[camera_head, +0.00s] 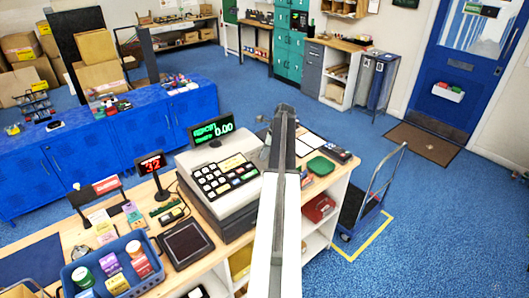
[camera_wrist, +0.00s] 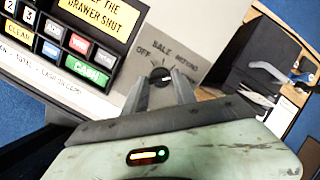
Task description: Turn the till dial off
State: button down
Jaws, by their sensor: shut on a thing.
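The grey till (camera_head: 240,215) stands on the wooden counter, with a green display (camera_head: 212,131) reading 0.00. In the wrist view, its round black dial (camera_wrist: 160,74) sits on the grey panel beside the keys. I cannot tell clearly which label the dial's pale mark points at. In the head view my arm reaches over the right side of the till and hides the dial.
A trolley (camera_head: 365,205) stands right of the counter. Blue floor is free beyond it.

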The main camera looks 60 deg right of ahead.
jog(key=n, duration=0.3)
jog(key=n+y, duration=0.1)
jog(key=n, duration=0.1)
jog(key=shift+d+n+g, duration=0.15)
jog(key=shift+n+g, duration=0.15)
jog(key=shift+n, duration=0.1)
jog(key=n+g+p, duration=0.1)
jog(key=n, duration=0.4)
jog(key=shift+w, duration=0.15)
jog(key=n+g, duration=0.1)
jog(key=n, duration=0.4)
jog(key=shift+n, duration=0.4)
jog(key=shift+w+n+g+p, duration=0.1)
jog(key=shift+n+g+p, duration=0.3)
jog(key=shift+n, duration=1.8)
jog(key=c, duration=1)
grip_release()
jog(key=shift+r, duration=0.1)
